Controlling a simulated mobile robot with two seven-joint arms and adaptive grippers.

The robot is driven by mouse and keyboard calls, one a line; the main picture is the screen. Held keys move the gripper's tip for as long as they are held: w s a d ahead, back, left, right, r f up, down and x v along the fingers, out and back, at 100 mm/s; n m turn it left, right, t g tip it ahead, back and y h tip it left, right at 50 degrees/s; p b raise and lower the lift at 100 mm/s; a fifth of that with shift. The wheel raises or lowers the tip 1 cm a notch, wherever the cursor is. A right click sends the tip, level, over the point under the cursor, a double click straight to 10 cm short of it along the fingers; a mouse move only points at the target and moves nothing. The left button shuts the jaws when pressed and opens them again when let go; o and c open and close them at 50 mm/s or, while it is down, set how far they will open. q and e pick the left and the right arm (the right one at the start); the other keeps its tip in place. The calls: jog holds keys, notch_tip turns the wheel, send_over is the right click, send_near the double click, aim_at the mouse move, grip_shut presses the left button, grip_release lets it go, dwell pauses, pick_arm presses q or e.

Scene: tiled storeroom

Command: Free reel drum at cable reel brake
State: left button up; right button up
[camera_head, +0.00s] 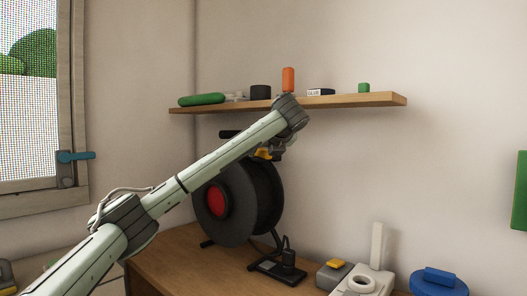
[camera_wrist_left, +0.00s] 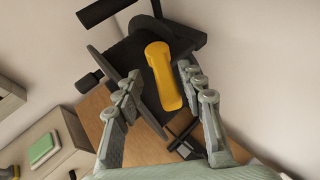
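The cable reel, a dark drum (camera_head: 262,195) with a red hub (camera_head: 217,200), stands on the wooden bench below the shelf. A yellow brake lever (camera_wrist_left: 163,75) shows large in the left wrist view; a small yellow part of it shows in the head view (camera_head: 263,153), mostly behind my arm. My left gripper (camera_wrist_left: 160,78) is open, with one finger on each side of the lever and visible gaps between. In the head view my wrist hides most of the gripper. I cannot tell how deep the fingers reach. My right gripper is not in view.
A wooden shelf (camera_head: 345,100) with several small items, including an orange one (camera_head: 288,79), is close to my left wrist. A black plug device (camera_head: 277,270) and white equipment (camera_head: 365,280) stand on the bench (camera_head: 185,262). A window with a blue handle (camera_head: 75,156) is at left.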

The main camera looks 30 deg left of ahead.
pick_arm(q)
jog(key=v, duration=1.2)
jog(key=shift+f, duration=0.1)
